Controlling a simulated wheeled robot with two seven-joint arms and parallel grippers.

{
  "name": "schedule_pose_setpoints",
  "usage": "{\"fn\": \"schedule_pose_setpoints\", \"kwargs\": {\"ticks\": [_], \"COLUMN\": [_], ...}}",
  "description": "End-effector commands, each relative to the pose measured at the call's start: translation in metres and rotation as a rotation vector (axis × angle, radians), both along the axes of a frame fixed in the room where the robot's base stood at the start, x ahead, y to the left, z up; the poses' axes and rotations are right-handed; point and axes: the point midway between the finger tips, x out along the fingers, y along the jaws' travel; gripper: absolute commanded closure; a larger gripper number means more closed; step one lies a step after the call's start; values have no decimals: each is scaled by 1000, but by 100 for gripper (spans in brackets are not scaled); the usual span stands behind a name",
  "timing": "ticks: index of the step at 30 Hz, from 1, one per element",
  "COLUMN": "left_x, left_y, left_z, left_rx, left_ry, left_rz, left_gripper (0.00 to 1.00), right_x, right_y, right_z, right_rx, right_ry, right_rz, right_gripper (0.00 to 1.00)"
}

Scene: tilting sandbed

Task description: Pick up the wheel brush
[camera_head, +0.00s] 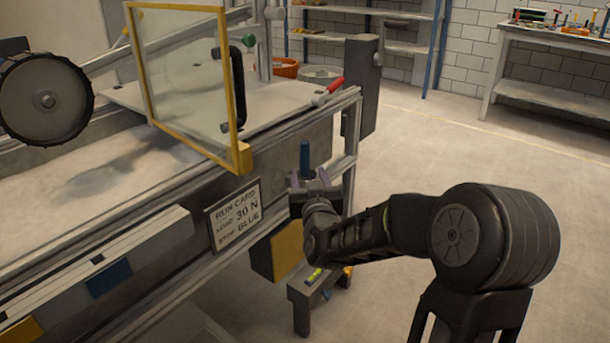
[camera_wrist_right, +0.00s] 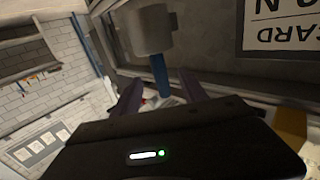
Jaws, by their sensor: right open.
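The wheel brush appears to be the tool whose upright blue handle (camera_head: 304,155) stands at the side of the sandbed; its head cannot be made out. In the right wrist view the blue handle (camera_wrist_right: 160,76) meets a grey cylindrical cup (camera_wrist_right: 152,28), which seems to hold the brush. My right gripper (camera_head: 311,181) is open, its purple fingers close to the handle. In the right wrist view the handle shows between the spread fingers of the right gripper (camera_wrist_right: 160,97); I cannot tell if they touch it. My left gripper is out of view.
The sandbed (camera_head: 160,225) with its run card (camera_head: 236,213) lies left of my right arm. A yellow-framed clear panel (camera_head: 185,80) and a black wheel (camera_head: 45,100) stand above it. A small stool (camera_head: 302,298) is below my arm. The floor at right is clear.

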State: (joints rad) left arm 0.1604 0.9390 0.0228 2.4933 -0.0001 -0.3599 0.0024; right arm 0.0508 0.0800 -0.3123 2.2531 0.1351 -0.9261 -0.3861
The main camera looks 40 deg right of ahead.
Motion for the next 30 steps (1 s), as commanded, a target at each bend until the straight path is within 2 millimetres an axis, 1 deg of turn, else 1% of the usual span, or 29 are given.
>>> {"fn": "schedule_pose_setpoints", "kwargs": {"ticks": [1, 4, 15, 17, 24, 27, 30], "left_x": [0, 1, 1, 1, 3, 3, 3], "left_y": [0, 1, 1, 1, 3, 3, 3], "left_z": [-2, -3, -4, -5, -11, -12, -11], "left_rx": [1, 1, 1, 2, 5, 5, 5], "left_ry": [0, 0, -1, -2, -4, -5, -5], "left_rz": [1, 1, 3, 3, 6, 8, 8], "left_gripper": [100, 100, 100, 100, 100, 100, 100], "right_x": [5, 13, 17, 22, 51, 58, 59], "right_y": [-3, -7, -9, -12, -30, -33, -34], "right_z": [-1, -1, -2, -2, -3, -3, -2], "right_rx": [-1, 0, 1, 0, 0, 1, 1], "right_ry": [0, 1, 2, 0, 1, 3, 2], "right_rz": [0, 0, 1, 0, -1, 0, 0], "right_gripper": [49, 49, 49, 49, 49, 49, 49]}}
